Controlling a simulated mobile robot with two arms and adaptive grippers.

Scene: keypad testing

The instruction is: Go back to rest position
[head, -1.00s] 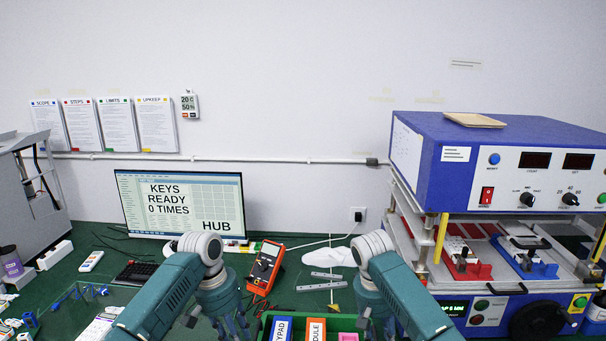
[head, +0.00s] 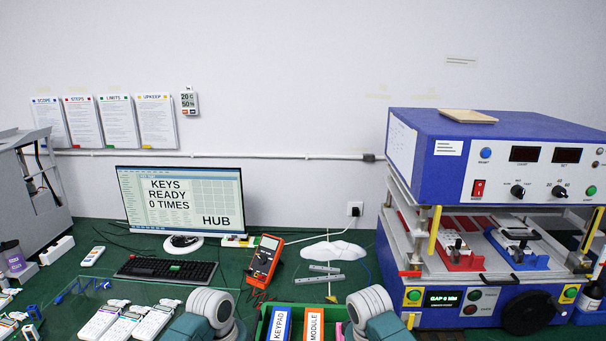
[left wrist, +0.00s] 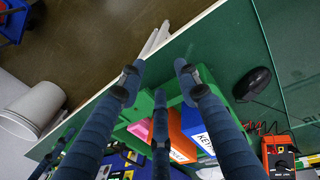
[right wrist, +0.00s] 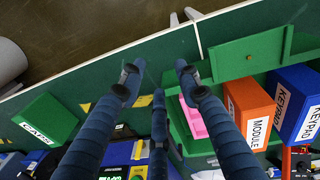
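My left gripper (left wrist: 159,74) shows in the left wrist view with its blue fingers spread and nothing between them. It hangs above the near table edge and a green bin (left wrist: 190,112). My right gripper (right wrist: 160,74) also has spread, empty fingers in the right wrist view, near the table edge beside a green bin (right wrist: 250,60). In the head view only my two arms' teal and white links show at the bottom edge; the fingers are out of that frame.
The green bin holds a blue KEYPAD box (head: 279,324) and an orange MODULE box (head: 313,324). A monitor (head: 180,200), keyboard (head: 165,269) and orange multimeter (head: 264,262) stand behind. White keypads (head: 122,323) lie left. A blue test press (head: 430,150) stands right.

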